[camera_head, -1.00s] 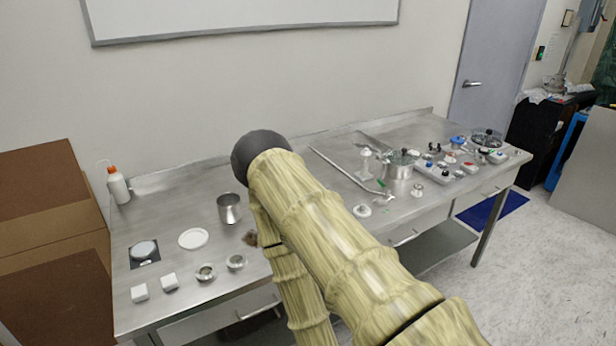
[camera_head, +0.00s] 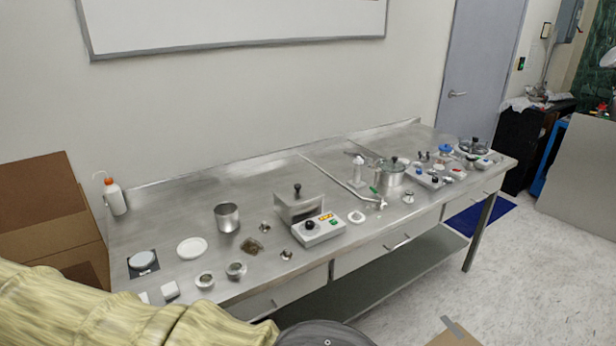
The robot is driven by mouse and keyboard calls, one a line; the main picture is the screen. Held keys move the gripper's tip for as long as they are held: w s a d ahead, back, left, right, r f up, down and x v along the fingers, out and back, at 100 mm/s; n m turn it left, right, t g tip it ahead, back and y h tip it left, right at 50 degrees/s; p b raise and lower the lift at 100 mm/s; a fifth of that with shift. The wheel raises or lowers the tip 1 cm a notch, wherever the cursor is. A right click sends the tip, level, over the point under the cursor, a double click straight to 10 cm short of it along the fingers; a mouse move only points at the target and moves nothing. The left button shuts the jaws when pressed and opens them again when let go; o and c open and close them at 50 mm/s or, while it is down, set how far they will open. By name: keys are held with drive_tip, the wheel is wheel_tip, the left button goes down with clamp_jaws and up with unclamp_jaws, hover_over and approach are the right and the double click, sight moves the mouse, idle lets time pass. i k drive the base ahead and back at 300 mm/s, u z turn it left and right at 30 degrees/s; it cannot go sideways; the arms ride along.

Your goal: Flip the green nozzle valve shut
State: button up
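A small green valve handle (camera_head: 374,189) shows near the front end of a thin metal tube (camera_head: 338,180) on the steel table. The tube runs diagonally from the back of the table toward a pot (camera_head: 391,179). The handle is too small here to tell whether the valve is open or shut. My bamboo-patterned arm lies across the lower left corner, with a dark rounded part at the bottom edge. My gripper's fingers are not in view, and nothing of mine is near the valve.
A white device with a dark knob (camera_head: 319,229) stands left of the tube's end on the table (camera_head: 160,215). A white ring (camera_head: 356,217), a steel cup (camera_head: 227,217) and several small dishes stand around. A cardboard box (camera_head: 45,215) is at the left.

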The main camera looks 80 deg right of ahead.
sight(380, 198)
drive_tip(key=u, duration=0.05)
drive_tip(key=k, duration=0.55)
drive_tip(key=z, duration=1.55)
